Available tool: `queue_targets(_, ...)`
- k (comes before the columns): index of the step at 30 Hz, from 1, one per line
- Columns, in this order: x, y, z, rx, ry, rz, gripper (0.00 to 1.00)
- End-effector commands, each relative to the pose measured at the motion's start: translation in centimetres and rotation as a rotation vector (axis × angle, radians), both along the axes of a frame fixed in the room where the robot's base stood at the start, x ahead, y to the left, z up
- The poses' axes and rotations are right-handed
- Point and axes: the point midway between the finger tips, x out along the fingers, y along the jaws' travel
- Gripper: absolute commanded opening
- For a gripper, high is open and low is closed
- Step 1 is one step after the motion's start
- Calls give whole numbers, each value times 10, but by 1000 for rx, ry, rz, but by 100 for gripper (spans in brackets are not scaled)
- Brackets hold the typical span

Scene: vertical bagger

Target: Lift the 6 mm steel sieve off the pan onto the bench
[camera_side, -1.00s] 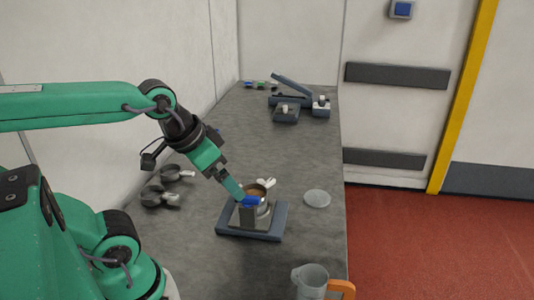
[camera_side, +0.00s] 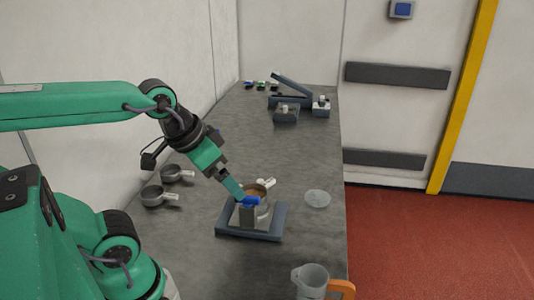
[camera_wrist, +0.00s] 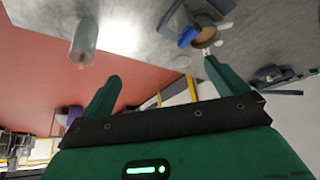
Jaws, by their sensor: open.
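A small round vessel with a brown top (camera_side: 257,191) sits on a grey stand on a dark blue-grey base on the bench. A blue piece (camera_side: 251,201) is at its front and a white handle-like piece (camera_side: 266,183) at its back. I cannot tell sieve from pan in this stack. My gripper (camera_side: 237,190) is open, its fingers pointing down at the left edge of the stack; contact is unclear. In the wrist view, the brown top (camera_wrist: 204,36) shows beyond the right fingertip, and nothing is between the fingers of my gripper (camera_wrist: 161,70).
Two grey handled cups (camera_side: 153,195) stand to the left. A pale clear disc (camera_side: 317,198) lies to the right, near the bench edge. A clear jug (camera_side: 310,282) with an orange handle stands in front. Dark devices (camera_side: 290,104) stand far back; the bench (camera_side: 265,148) between is clear.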

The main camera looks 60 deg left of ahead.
Motion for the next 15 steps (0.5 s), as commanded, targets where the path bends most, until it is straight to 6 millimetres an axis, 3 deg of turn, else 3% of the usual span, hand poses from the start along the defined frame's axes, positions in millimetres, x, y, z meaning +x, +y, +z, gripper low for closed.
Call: queue_targets(15, 11, 5, 0, 1, 37, 20, 95)
